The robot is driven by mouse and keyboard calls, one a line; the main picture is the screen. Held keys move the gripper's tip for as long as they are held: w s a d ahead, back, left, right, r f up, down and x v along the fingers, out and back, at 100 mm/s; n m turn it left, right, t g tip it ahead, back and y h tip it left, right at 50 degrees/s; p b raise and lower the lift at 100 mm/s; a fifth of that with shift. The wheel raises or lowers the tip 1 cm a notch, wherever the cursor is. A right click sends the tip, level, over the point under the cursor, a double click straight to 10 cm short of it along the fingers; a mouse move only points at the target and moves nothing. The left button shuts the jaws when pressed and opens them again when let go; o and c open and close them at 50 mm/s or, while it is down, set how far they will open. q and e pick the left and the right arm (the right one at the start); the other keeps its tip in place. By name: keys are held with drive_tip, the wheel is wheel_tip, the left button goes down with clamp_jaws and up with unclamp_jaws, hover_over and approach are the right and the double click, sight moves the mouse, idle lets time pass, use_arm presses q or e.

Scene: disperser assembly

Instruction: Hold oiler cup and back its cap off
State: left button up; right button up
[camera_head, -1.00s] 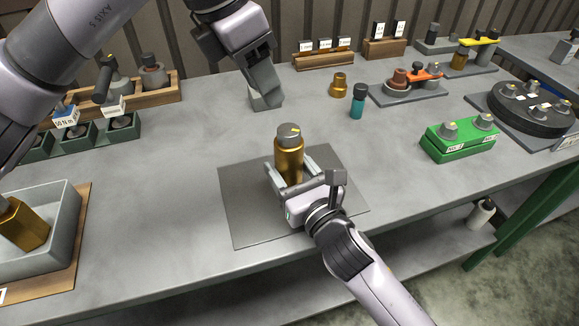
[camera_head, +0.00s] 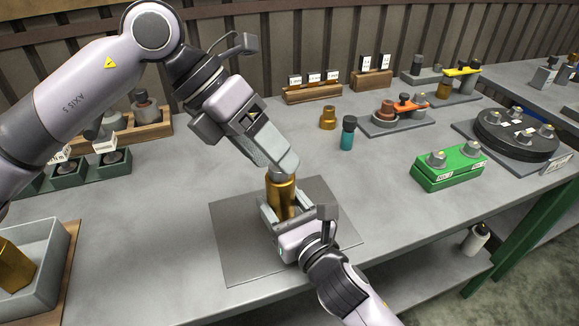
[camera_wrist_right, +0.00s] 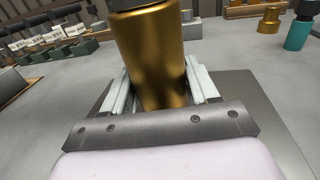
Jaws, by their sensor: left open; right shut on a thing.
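The oiler cup (camera_head: 282,197) is a brass cylinder standing upright over a dark grey mat (camera_head: 235,262). My right gripper (camera_head: 283,212) is shut on its body from the front. The cup's brass body also fills the middle of the right wrist view (camera_wrist_right: 155,55), between the two pale fingers. My left gripper (camera_head: 283,163) is open and comes down from the upper left to the top of the cup. Its fingers hide most of the grey cap in the head view. The cap's dark lower edge (camera_wrist_right: 128,4) shows at the top of the right wrist view. I cannot tell whether the left fingers touch it.
A green block (camera_head: 449,168) with grey knobs is at the right. A teal bottle (camera_head: 347,135) and a small brass fitting (camera_head: 328,118) stand behind the cup. A grey bin (camera_head: 45,262) with a brass part is at the left front. The table around the mat is clear.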

use_arm(q)
drive_tip(key=w+a+f+n+t+h, duration=0.1)
drive_tip(key=a+f+n+t+h, duration=0.3)
drive_tip(key=n, duration=1.2)
drive_tip(key=w+a+f+n+t+h, duration=0.1)
drive_tip(key=a+f+n+t+h, duration=0.3)
drive_tip(key=n, duration=1.2)
drive_tip(key=shift+t+h, duration=0.3)
drive_tip(key=shift+h, duration=0.2)
drive_tip(key=x, duration=1.2)
drive_tip(key=shift+s+d+r, duration=0.25)
drive_tip(key=shift+s+d, duration=0.05)
drive_tip(key=shift+d, duration=0.05)
drive_tip(key=shift+c, duration=0.3)
drive_tip(key=c, duration=0.9)
